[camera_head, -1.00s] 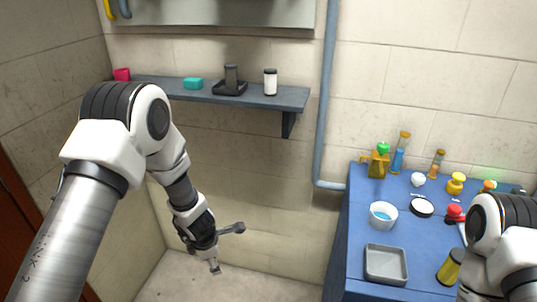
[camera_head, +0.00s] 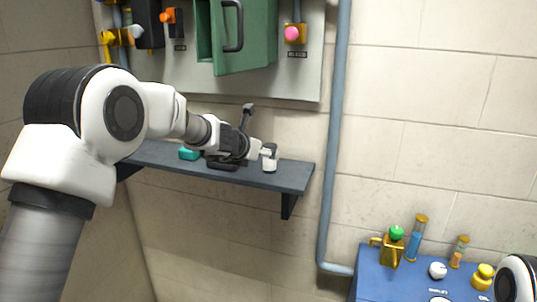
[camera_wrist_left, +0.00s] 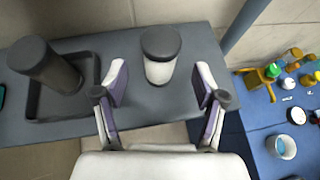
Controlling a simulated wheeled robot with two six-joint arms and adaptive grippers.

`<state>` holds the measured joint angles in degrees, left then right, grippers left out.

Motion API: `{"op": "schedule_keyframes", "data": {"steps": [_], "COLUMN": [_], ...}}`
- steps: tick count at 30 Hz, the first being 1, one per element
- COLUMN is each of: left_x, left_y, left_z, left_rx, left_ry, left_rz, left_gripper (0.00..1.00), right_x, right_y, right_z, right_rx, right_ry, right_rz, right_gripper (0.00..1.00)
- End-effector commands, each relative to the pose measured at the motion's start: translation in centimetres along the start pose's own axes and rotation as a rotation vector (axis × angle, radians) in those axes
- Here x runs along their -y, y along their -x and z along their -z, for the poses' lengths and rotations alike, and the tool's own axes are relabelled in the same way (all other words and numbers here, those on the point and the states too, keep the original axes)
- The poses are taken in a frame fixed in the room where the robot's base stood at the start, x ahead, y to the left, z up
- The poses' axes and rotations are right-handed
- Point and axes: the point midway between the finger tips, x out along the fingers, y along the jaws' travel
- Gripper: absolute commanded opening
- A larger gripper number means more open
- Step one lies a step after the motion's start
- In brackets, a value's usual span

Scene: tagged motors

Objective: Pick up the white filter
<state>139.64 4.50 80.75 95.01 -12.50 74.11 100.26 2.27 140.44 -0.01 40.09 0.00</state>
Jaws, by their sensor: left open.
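The white filter (camera_wrist_left: 159,72), a white cylinder with a dark grey cap, stands upright on the grey shelf (camera_wrist_left: 205,48) in the left wrist view. In the head view its lower white part (camera_head: 270,166) shows near the shelf's right end, with its top partly hidden by my left gripper (camera_head: 262,149). My left gripper (camera_wrist_left: 162,82) is open and empty in the left wrist view. Its two fingers are spread to the left and right in front of the filter, apart from it. My right gripper is not in view.
A dark cylinder (camera_wrist_left: 45,65) stands in a black tray (camera_wrist_left: 88,108) left of the filter. A teal block (camera_head: 189,153) lies farther left. A blue pipe (camera_head: 333,150) runs down right of the shelf. A blue table (camera_head: 368,285) with several items is lower right.

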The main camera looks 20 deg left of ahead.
Motion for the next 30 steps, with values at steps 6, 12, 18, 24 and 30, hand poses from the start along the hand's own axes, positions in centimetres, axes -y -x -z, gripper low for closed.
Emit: {"op": "schedule_keyframes", "data": {"steps": [6,12,18,24,30], "left_x": [-0.3,-0.2,-0.2,-0.2,-0.2], "left_y": [-3.5,-3.8,-3.8,-3.8,-3.8], "left_z": [0.1,0.3,0.3,0.4,0.3], "left_rx": [-0.005,-0.003,-0.004,-0.004,-0.007], "left_ry": [-0.002,-0.002,-0.002,-0.002,-0.002], "left_rz": [0.001,0.001,0.001,0.001,0.001], "left_gripper": [0.71,0.71,0.10,0.03,0.03], "right_x": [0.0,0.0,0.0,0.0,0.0], "right_y": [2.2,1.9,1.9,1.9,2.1], "right_z": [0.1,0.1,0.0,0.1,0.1], "right_rx": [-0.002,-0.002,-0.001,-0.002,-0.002], "right_ry": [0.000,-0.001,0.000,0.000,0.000], "right_rz": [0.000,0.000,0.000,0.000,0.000], "right_gripper": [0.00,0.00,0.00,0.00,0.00]}}
